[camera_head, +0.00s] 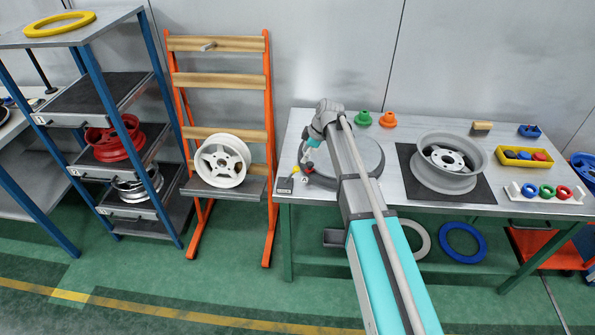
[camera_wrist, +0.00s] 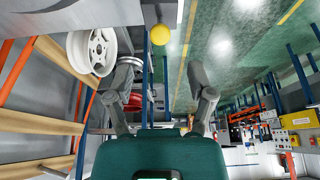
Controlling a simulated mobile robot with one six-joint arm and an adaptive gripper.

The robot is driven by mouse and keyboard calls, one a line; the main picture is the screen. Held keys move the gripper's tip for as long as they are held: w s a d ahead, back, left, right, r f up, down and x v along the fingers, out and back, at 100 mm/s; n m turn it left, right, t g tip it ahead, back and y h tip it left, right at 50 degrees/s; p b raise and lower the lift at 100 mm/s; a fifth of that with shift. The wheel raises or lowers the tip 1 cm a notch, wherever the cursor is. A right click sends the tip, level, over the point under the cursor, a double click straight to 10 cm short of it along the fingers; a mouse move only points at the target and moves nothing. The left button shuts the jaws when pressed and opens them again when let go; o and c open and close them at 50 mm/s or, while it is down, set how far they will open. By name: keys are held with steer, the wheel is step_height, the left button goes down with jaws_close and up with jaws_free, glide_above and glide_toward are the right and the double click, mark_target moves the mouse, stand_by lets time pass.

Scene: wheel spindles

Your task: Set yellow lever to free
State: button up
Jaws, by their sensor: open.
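The yellow lever shows as a round yellow knob (camera_wrist: 160,34) in the wrist view, on a pale shaft that runs to the picture's top edge. It stands ahead of my gripper (camera_wrist: 162,84), about midway between the two spread fingers and beyond their tips. My gripper is open and nothing is between its fingers. In the head view a small yellow part, likely the lever (camera_head: 295,174), is at the left front corner of the workbench (camera_head: 400,199), above a dark plate (camera_head: 284,186). My arm partly hides this area, and the lever's setting cannot be read.
A round grey turntable (camera_head: 368,152) lies beside the lever, partly behind my arm. A grey wheel (camera_head: 446,180) lies on a black mat (camera_head: 412,190) to the right. Green (camera_head: 363,119) and orange (camera_head: 387,120) cones stand behind. An orange rack (camera_head: 268,110) holds a white wheel (camera_head: 222,143) at left.

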mark_target(296, 167)
steer(key=shift+b+x, duration=2.8)
steer(key=shift+x, duration=0.55)
jaws_close()
steer(key=shift+a, duration=0.25)
steer(key=shift+d, duration=0.25)
